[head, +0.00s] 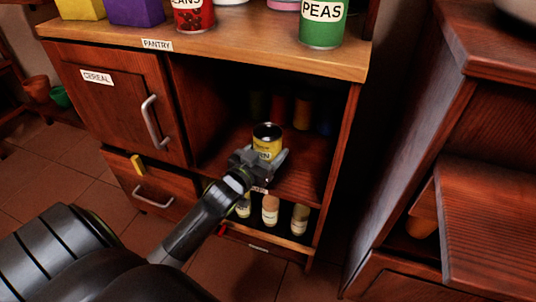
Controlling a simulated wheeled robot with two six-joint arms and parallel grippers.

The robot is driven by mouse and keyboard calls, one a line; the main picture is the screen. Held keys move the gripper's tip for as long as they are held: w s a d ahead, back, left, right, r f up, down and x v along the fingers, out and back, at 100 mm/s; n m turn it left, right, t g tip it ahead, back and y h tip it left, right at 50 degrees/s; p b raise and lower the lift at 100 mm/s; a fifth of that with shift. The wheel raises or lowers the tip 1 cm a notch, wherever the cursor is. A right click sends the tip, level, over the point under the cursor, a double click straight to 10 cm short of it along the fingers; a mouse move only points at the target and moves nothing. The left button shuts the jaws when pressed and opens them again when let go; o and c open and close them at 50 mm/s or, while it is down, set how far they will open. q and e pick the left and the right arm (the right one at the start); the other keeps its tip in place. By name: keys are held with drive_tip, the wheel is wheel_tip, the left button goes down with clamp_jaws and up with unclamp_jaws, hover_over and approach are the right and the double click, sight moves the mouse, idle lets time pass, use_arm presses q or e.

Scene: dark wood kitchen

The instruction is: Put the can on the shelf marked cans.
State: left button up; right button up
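The can (267,137) is yellow with a dark open-looking top and a label ending in "RN". It stands upright inside the open middle compartment of the pantry cabinet. My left gripper (262,158) reaches in from the lower left, with its fingers around the can's lower part. It appears shut on the can. The gripper hides the can's base, so I cannot tell whether it touches the shelf board (302,178). A small label (259,190) on the shelf edge is mostly hidden by the gripper. My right gripper is not in view.
Several dark cans (278,110) stand at the back of the compartment. Small jars (270,209) stand on the shelf below. The countertop (230,50) above holds a peas can (323,24) and other goods. A cereal door (115,100) is closed at left. The shelf's right side looks clear.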

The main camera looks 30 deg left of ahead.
use_arm(q)
drive_tip(key=shift+r, duration=0.2)
drive_tip(key=shift+f, duration=0.2)
drive_tip(key=o, duration=1.3)
drive_tip(key=shift+o, duration=0.2)
